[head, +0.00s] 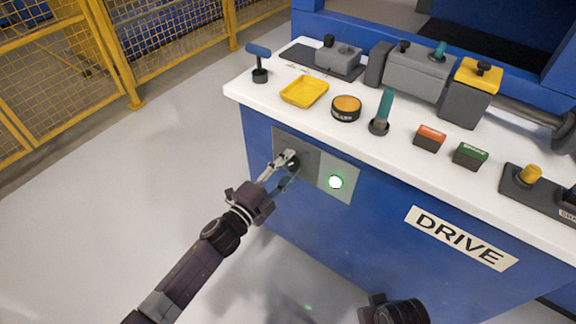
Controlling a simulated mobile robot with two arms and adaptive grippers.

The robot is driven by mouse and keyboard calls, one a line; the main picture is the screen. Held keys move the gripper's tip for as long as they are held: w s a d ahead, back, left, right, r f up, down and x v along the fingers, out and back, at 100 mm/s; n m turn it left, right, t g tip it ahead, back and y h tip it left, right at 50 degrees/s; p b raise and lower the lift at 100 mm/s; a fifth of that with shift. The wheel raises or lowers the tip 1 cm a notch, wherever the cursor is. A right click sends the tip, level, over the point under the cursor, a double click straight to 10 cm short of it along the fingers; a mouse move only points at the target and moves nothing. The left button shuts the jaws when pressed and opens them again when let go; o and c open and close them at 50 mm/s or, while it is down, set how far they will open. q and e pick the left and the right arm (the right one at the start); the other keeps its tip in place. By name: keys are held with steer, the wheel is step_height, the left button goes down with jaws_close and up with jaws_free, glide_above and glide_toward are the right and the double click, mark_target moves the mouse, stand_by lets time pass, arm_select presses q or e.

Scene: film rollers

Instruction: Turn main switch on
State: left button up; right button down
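The main switch appears to be a dark round knob (293,164) on a grey panel (318,167) set in the blue front of the machine. My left gripper (288,168) is at this knob, with its fingers apart and the knob at their tips. The fingers partly hide the knob, so I cannot tell whether they press on it or how it is turned. A round light (336,182) with a green rim glows white on the right part of the panel. The fingers of my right gripper do not show.
The white console top (340,128) carries a yellow tray (304,91), a round orange-topped button (346,107), a teal lever (382,112), red (430,138) and green (470,154) buttons. A DRIVE label (461,238) is on the front. Yellow fencing (60,75) stands left; the floor between is clear.

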arm_select(q)
steer(key=o, duration=0.4)
steer(key=v, duration=1.2)
